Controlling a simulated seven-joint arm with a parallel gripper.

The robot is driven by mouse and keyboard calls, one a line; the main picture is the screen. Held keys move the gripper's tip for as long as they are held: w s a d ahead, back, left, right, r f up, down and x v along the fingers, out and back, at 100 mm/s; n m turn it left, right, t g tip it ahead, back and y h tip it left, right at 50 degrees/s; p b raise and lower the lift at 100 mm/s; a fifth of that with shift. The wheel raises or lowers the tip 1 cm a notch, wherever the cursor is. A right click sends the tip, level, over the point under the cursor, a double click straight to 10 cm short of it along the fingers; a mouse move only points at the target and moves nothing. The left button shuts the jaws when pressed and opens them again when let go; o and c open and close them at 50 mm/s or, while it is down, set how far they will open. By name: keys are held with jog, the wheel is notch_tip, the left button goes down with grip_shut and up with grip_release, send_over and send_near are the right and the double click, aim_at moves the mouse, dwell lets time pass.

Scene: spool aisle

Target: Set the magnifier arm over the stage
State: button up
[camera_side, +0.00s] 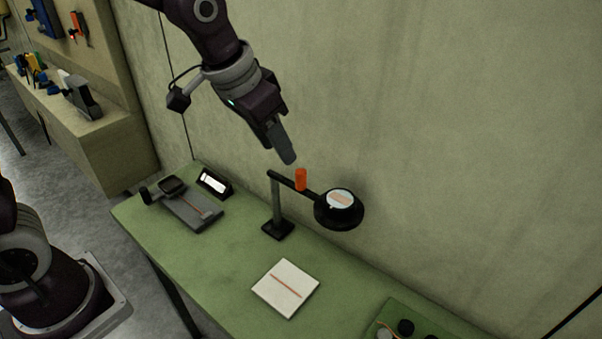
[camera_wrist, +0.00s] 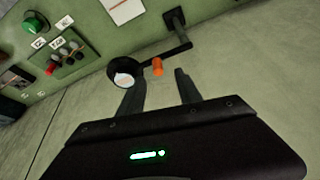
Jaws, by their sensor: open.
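The magnifier arm (camera_side: 313,196) is a dark bar on a short post, with a round black-rimmed lens (camera_side: 339,208) at its right end and an upright orange knob (camera_side: 301,180) on the bar. The stage (camera_side: 286,287) is a pale square plate with a brown line, lying on the bench in front of the post. The lens hangs to the back right of the stage, not over it. My gripper (camera_side: 284,152) is above the knob, apart from it. In the wrist view, my open gripper (camera_wrist: 160,84) has the orange knob (camera_wrist: 158,66) beyond the gap between its fingertips.
The green bench (camera_side: 222,254) runs along a wall. A grey device (camera_side: 188,206) and a small lit screen (camera_side: 214,183) stand left of the post. A green control box (camera_side: 405,325) with buttons is at the near right. Bench space around the stage is clear.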

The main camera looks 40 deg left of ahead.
aim_at(300, 171)
jog(key=x, duration=0.6)
jog(key=w+d+x, duration=0.1)
jog(key=x, duration=0.2)
jog(key=shift+w+f, duration=0.1)
jog(key=shift+w, duration=0.05)
jog(key=shift+c, duration=0.4)
grip_shut()
dwell(0.7)
